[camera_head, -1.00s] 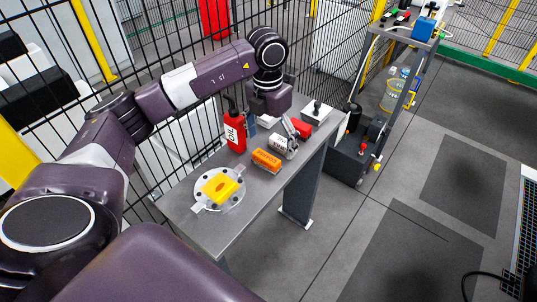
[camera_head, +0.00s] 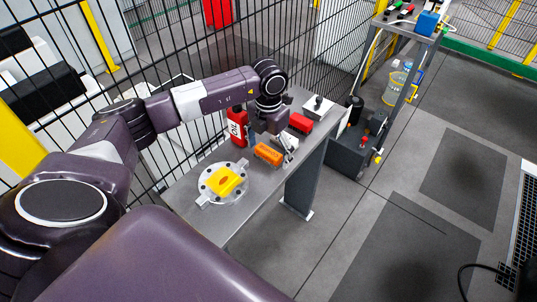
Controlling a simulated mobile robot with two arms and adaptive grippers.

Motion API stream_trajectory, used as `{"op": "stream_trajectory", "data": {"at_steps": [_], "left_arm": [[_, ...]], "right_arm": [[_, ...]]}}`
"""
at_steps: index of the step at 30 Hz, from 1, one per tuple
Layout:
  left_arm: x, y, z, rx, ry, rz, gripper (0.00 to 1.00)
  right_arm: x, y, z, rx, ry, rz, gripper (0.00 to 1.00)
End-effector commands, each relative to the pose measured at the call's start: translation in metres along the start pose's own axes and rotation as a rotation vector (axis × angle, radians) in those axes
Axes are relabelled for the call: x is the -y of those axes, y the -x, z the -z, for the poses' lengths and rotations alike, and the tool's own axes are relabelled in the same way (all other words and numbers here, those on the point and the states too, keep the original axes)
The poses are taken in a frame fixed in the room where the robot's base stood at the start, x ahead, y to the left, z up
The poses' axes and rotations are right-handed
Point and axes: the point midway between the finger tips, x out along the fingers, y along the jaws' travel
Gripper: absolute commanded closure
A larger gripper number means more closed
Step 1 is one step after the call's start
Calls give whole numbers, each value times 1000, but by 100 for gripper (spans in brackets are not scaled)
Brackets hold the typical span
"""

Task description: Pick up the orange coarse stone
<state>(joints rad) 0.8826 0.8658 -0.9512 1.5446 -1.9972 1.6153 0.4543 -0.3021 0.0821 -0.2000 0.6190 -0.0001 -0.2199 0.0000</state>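The orange coarse stone (camera_head: 268,155) is a small orange block lying on the grey metal table, near the middle of its length. My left gripper (camera_head: 271,149) points down at the table just behind and above the stone. Its fingers are spread apart, one to the left of the stone and one to the right. The gap between them looks empty. I cannot tell whether either finger touches the stone. My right gripper is not in view.
A yellow block (camera_head: 226,180) sits on a round white fixture (camera_head: 209,190) at the near end. A red oil can (camera_head: 236,131) stands left of the gripper. A red object (camera_head: 300,123) and a white box (camera_head: 319,107) lie beyond. Black mesh fence runs behind the table.

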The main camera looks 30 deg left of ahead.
Motion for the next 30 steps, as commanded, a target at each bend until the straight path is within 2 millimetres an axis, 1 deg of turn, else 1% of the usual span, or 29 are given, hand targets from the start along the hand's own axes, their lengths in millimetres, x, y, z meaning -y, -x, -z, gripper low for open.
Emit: {"op": "stream_trajectory", "data": {"at_steps": [1,12,14,23,26,30], "left_arm": [[0,0,0,0,0,0,22],[0,0,0,0,0,0,63],[0,1,0,1,0,0,68],[0,3,0,1,0,1,68],[0,9,-1,4,0,1,68],[0,27,-2,6,0,0,68]], "right_arm": [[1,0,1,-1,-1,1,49],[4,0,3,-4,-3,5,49],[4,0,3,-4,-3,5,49],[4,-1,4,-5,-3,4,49],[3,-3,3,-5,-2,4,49],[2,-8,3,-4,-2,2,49]]}}
